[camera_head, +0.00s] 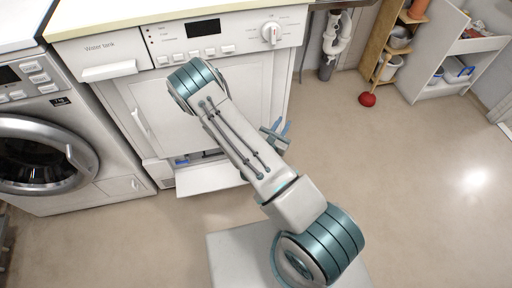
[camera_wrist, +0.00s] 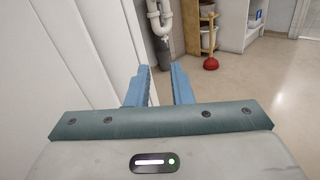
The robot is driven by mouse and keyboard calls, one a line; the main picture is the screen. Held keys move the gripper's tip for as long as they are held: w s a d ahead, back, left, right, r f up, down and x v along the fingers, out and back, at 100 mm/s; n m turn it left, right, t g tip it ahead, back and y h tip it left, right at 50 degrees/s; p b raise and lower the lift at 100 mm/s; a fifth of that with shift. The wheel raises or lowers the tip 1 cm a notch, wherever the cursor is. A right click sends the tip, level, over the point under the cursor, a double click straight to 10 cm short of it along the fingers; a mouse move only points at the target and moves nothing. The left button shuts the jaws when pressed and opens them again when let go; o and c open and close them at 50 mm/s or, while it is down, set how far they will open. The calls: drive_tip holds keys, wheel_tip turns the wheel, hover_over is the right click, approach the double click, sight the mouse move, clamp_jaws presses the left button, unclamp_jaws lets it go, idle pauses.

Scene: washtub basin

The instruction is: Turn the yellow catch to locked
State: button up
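No yellow catch can be made out in either view. The white machine marked "Water tank" (camera_head: 270,75) stands at the top, with a low flap (camera_head: 208,178) folded down at its base. Behind the flap is a dark opening (camera_head: 200,156) with a small blue part; my arm hides some of it. My gripper (camera_head: 279,129) is by the machine's right front edge, to the right of the opening. In the wrist view my gripper (camera_wrist: 162,78) has its two blue fingers apart with nothing between them.
A washing machine (camera_head: 62,150) with a round door stands at the left. A white drain pipe (camera_head: 335,38), a wooden shelf (camera_head: 388,45), a white cabinet (camera_head: 450,60) and a red plunger (camera_head: 367,99) are at the upper right. The floor at the right is clear.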

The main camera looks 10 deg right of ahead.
drive_tip(key=s+a+f+n+y+p, duration=0.1)
drive_tip(key=s+a+f+n+y, duration=0.25)
drive_tip(key=f+n+y, duration=0.35)
drive_tip(key=s+a+f+n+y+p, duration=0.1)
drive_tip(key=s+a+f+n+y, duration=0.15)
drive_tip(key=a+f+y, duration=0.45)
drive_tip(key=w+f+b, duration=0.1)
drive_tip(key=w+f, duration=0.1)
drive_tip(key=w, duration=0.1)
drive_tip(key=w+d+f+h+b, duration=0.1)
drive_tip(key=w+f, duration=0.1)
drive_tip(key=w, duration=0.2)
drive_tip(key=w+d+f+h+b, duration=0.1)
drive_tip(key=w+f+b, duration=0.1)
drive_tip(key=w, duration=0.1)
drive_tip(key=shift+w+d+f, duration=0.15)
drive_tip(key=shift+w+f, duration=0.05)
drive_tip(key=shift+w, duration=0.2)
drive_tip(key=shift+w+f, duration=0.15)
drive_tip(key=shift+w, duration=0.5)
clamp_jaws()
